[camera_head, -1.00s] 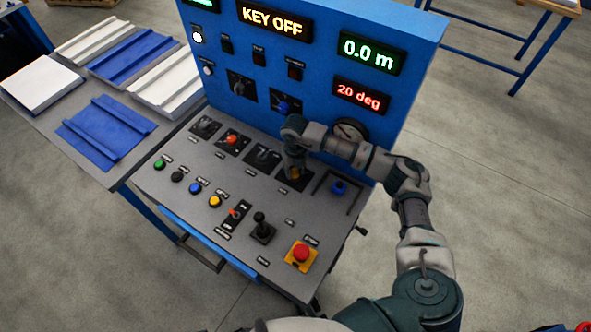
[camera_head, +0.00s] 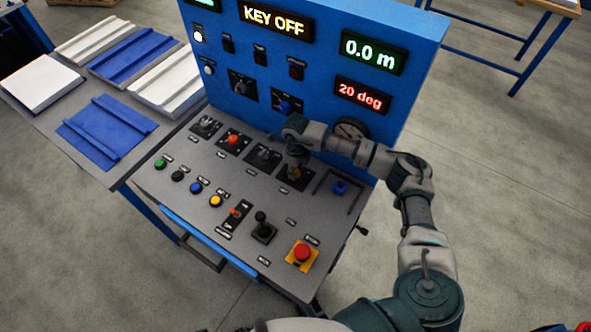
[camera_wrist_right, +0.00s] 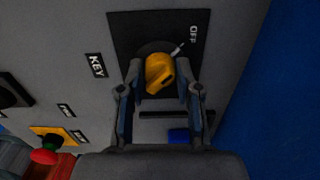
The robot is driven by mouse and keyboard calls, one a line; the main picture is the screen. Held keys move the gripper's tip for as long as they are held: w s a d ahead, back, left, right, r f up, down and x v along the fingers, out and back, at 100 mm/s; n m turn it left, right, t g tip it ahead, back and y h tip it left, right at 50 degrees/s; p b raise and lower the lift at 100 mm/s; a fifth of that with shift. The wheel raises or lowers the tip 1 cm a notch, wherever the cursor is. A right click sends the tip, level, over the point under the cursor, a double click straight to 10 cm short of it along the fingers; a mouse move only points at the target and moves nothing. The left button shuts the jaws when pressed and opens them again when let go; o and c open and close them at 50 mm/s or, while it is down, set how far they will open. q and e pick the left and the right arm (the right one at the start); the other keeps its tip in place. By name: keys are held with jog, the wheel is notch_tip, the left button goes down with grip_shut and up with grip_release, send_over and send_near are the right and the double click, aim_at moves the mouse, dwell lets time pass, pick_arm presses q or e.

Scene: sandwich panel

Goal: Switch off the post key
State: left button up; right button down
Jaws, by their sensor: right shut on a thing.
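The post key is a yellow knob (camera_wrist_right: 159,73) on a black square plate (camera_wrist_right: 125,28) in the right wrist view. The plate carries the label OFF, and a white mark on the dial points toward it. A KEY label (camera_wrist_right: 95,65) is beside the plate. My right gripper (camera_wrist_right: 160,80) is shut on the yellow knob, one finger on each side. In the head view my right gripper (camera_head: 297,168) reaches down onto the panel and hides most of the knob. The display (camera_head: 276,19) reads KEY OFF. My left gripper is not in view.
The grey console (camera_head: 180,207) bears several buttons, switches, a joystick (camera_head: 262,226) and a red emergency button (camera_head: 302,252). The upright blue panel (camera_head: 385,130) stands behind. A side table at left holds panels.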

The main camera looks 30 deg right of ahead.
jog(key=shift+s+f, duration=0.1)
jog(key=shift+f, duration=0.2)
jog(key=c, duration=0.9)
grip_release()
jog(key=shift+c, duration=0.2)
jog(key=shift+o, duration=0.8)
jog(key=shift+d+r, duration=0.1)
notch_tip(320, 180, up, 12)
jog(key=shift+w, duration=0.2)
jog(key=shift+f, duration=0.2)
